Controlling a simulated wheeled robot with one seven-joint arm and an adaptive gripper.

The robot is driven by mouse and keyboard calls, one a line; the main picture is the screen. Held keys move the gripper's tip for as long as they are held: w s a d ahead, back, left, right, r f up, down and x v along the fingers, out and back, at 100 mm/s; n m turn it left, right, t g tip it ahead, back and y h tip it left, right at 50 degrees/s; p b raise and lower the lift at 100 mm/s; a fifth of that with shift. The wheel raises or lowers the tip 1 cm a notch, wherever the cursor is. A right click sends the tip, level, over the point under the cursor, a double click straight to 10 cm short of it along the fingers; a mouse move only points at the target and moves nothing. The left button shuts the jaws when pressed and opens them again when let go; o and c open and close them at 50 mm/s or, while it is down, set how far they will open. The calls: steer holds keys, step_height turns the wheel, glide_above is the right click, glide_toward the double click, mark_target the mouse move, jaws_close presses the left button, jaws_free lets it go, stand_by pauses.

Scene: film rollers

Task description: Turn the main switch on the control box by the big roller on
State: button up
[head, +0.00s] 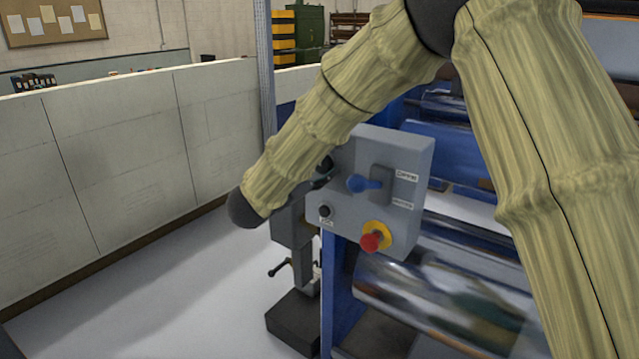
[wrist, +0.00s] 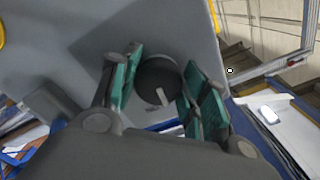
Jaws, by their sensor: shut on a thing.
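The grey control box (head: 420,155) stands by the big roller (head: 440,305). Its front carries a blue lever (head: 365,184), a red button (head: 370,242) on a yellow ring and a small black knob (head: 325,211) low on the left. The switch sits on a grey panel. In the head view my arm covers the box's upper left, and the grip is mostly hidden.
A pale partition wall (head: 130,150) runs along the left. A dark stand (head: 295,320) with a small handle is on the floor beside the box. Blue machine frame (head: 340,290) and rollers fill the right. Grey floor is open at lower left.

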steer(key=m+b, duration=0.2)
steer(key=b, duration=0.1)
steer(key=m+b, duration=0.3)
steer(key=b, duration=0.1)
steer(key=shift+a+f+m, duration=0.1)
steer(key=shift+f+m, duration=0.1)
steer(key=shift+m, duration=0.1)
steer(key=shift+r+b, duration=0.1)
steer(key=shift+b, duration=0.35)
steer(key=o, duration=1)
steer(key=shift+s+r, duration=0.1)
steer(key=shift+r, duration=0.05)
steer(key=v, duration=1.2)
